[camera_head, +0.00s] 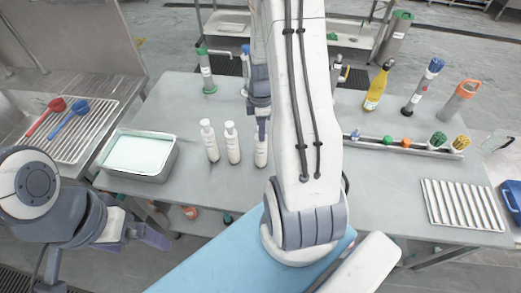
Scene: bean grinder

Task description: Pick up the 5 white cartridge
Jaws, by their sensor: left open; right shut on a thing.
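White bottle-like cartridges stand on the grey table left of centre. One cartridge (210,142) is at the left, and a second cartridge (232,144) is beside it. A third cartridge (260,153) is upright at the edge of my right arm and partly hidden. My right gripper (262,121) points down at the top of this third cartridge and is shut on it. I cannot tell whether its base touches the table. My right arm hides the table behind it, and any other cartridges there. My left gripper (143,236) is open and empty, low at the left, off the table's front edge.
A tray with pale contents (172,158) is at the table's left. A red scoop (55,104) and a blue scoop (80,106) lie on a rack. At the right are a yellow bottle (376,90), a holder rail (400,145) with coloured items, and a ridged tray (462,205).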

